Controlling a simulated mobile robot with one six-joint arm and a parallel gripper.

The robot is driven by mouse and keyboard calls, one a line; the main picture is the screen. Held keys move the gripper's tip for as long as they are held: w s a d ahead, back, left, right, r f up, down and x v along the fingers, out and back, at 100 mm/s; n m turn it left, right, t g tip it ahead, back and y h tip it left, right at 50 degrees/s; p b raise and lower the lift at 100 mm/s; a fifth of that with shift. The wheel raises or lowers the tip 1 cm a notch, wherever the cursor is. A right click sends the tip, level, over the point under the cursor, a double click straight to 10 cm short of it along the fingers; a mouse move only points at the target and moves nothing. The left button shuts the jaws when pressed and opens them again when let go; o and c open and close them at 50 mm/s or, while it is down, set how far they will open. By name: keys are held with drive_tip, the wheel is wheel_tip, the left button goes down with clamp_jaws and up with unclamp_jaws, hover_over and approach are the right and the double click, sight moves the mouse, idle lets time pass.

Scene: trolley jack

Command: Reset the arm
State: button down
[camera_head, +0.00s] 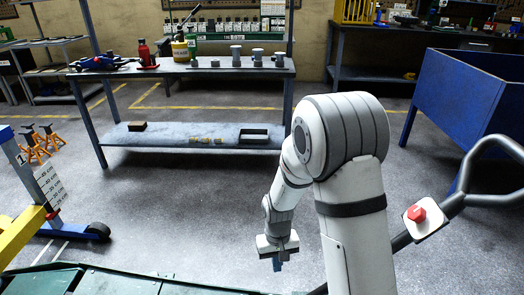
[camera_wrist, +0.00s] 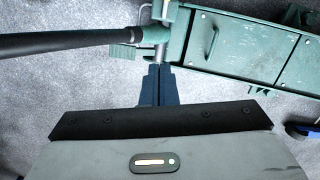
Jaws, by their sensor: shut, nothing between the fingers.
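My arm reaches down in front of the camera in the head view. I cannot tell whether the tips touch the post.
A grey workbench (camera_head: 190,70) holds a red bottle jack (camera_head: 145,52) and several cylinders. A blue bin (camera_head: 460,95) stands at right. A red button (camera_head: 416,214) sits near a dark handle (camera_head: 490,145). Orange jack stands (camera_head: 38,145) are at left. Floor before the bench is clear.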

drive_tip(key=s+d+r+t+p, duration=0.1)
drive_tip(key=s+d+r+p, duration=0.2)
drive_tip(key=r, duration=1.1)
drive_tip(key=s+d+r+m+t+p, duration=0.1)
drive_tip(key=s+d+r+p, duration=0.3)
drive_tip(key=r+p, duration=0.5)
drive_tip(key=s+d+r+m+t+p, duration=0.1)
drive_tip(key=s+r+p, duration=0.6)
drive_tip(key=r, duration=1.4)
drive_tip(key=d+t, duration=0.1)
drive_tip(key=d, duration=0.1)
drive_tip(key=shift+s+d, duration=0.25)
drive_tip(key=shift+d, duration=0.1)
drive_tip(key=shift+r, duration=0.1)
